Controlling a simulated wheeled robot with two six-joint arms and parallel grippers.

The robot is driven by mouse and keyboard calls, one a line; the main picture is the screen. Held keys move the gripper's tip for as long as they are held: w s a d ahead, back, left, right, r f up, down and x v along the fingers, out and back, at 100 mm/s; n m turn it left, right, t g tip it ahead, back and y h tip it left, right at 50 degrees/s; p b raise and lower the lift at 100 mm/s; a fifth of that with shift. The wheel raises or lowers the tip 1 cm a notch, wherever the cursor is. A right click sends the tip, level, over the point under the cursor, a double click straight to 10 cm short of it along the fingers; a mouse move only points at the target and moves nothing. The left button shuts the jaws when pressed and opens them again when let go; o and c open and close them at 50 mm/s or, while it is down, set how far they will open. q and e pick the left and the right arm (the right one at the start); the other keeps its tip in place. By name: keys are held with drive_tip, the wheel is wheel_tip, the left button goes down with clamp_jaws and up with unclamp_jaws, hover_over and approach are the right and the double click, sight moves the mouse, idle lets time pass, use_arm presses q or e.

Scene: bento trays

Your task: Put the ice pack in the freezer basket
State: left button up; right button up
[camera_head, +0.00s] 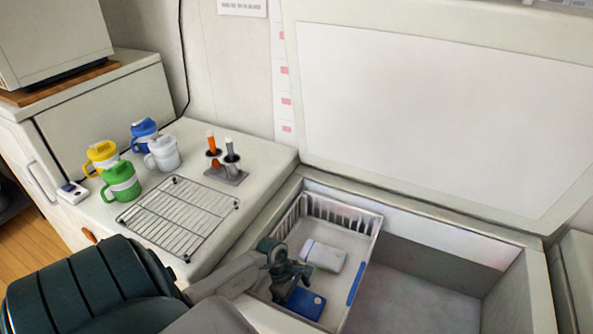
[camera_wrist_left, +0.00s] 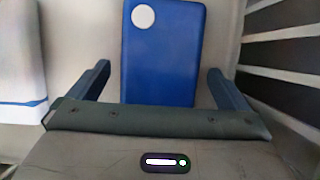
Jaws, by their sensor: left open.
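A blue ice pack (camera_head: 306,303) with a round white cap lies in the white freezer basket (camera_head: 340,210), toward its near end. It also shows in the left wrist view (camera_wrist_left: 162,55), lying between my finger tips. My left gripper (camera_head: 284,277) reaches down into the basket beside the pack. In the left wrist view the gripper (camera_wrist_left: 158,82) is open, one finger on each side of the pack with gaps to both. The fingers do not hold it. My right gripper is out of view.
A white pack with a blue stripe (camera_head: 322,255) lies behind the blue one in the basket. The basket sits at the left of the open chest freezer (camera_head: 430,240), whose right part is empty. A wire rack (camera_head: 180,215) and several mugs (camera_head: 121,184) stand on the left counter.

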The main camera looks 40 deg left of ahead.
use_arm(q)
drive_tip(key=p+v, duration=0.5)
drive_tip(key=v, duration=0.7)
drive_tip(key=shift+r, duration=0.15)
